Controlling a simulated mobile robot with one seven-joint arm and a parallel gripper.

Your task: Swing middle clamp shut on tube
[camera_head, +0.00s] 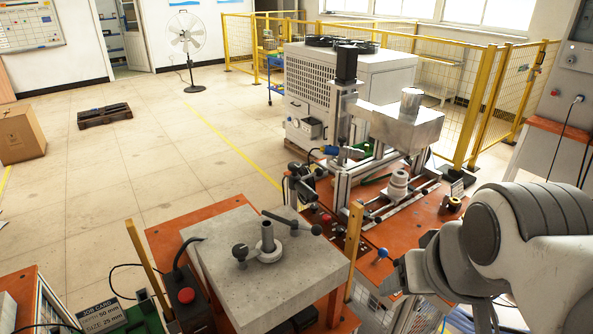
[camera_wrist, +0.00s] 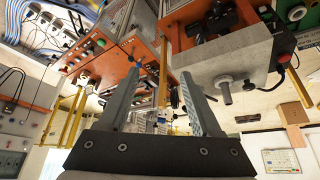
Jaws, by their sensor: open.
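My gripper (camera_head: 394,281) is open and empty at the lower right of the head view, in front of the orange machine table. In the wrist view its two grey fingers (camera_wrist: 160,78) stand wide apart with nothing between them. Dark clamp-like parts (camera_head: 301,184) stand at the left edge of the machine table, well apart from my gripper. I cannot tell which one is the middle clamp, or whether it is open. No tube can be clearly made out at them. A blue-knobbed lever (camera_head: 382,253) sticks out near my gripper.
A grey block (camera_head: 225,255) with an upright post (camera_head: 267,236) and black-knobbed levers stands left of my gripper. A yellow post (camera_head: 354,245) rises between them. The heater's metal frame and box (camera_head: 402,125) stand behind. Open floor lies at the left.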

